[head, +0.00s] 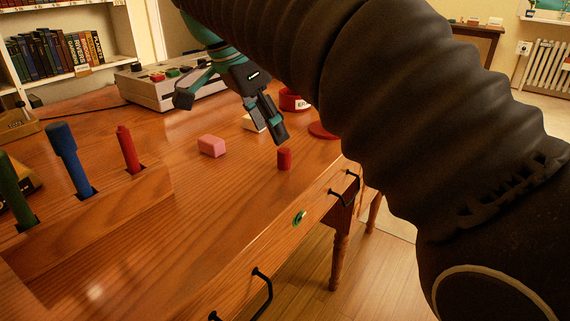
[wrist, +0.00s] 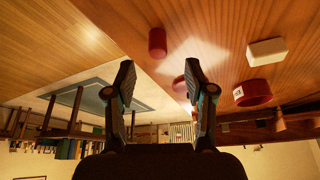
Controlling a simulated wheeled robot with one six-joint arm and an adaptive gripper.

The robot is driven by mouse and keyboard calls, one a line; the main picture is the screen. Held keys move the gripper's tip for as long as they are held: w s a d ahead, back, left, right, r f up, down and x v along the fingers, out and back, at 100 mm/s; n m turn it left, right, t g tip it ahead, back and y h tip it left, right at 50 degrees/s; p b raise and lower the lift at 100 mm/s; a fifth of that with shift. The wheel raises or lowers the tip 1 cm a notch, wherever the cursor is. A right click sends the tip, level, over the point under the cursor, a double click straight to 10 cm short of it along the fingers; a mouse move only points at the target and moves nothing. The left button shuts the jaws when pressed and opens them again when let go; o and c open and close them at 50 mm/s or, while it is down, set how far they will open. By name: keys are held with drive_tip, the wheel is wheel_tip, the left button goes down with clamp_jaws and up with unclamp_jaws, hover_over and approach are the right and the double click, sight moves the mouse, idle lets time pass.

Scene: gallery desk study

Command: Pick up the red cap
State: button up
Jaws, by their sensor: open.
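The red cap (head: 284,158) is a short red cylinder standing on the wooden desk near its front edge. It also shows in the wrist view (wrist: 157,42), beyond the fingertips and roughly in line with the space between them. My gripper (head: 231,118) is open and empty above the desk. One finger hangs just above and left of the cap in the head view, apart from it. In the wrist view both fingers of my gripper (wrist: 160,70) are spread with nothing between them on the desk side. A red marker (head: 128,150) without a cap stands in the wooden holder.
A pink block (head: 211,146) lies left of the cap. A red disc (head: 322,130), a labelled red container (head: 292,99) and a white block (head: 253,123) are behind it. Blue (head: 68,160) and green (head: 15,190) markers stand at left.

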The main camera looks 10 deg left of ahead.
sight(282, 150)
drive_tip(key=shift+d+b+x, duration=0.2)
drive_tip(key=shift+b+x, duration=0.65)
drive_tip(key=shift+x, duration=2.6)
drive_tip(key=shift+s+r, duration=0.1)
drive_tip(key=c, duration=0.8)
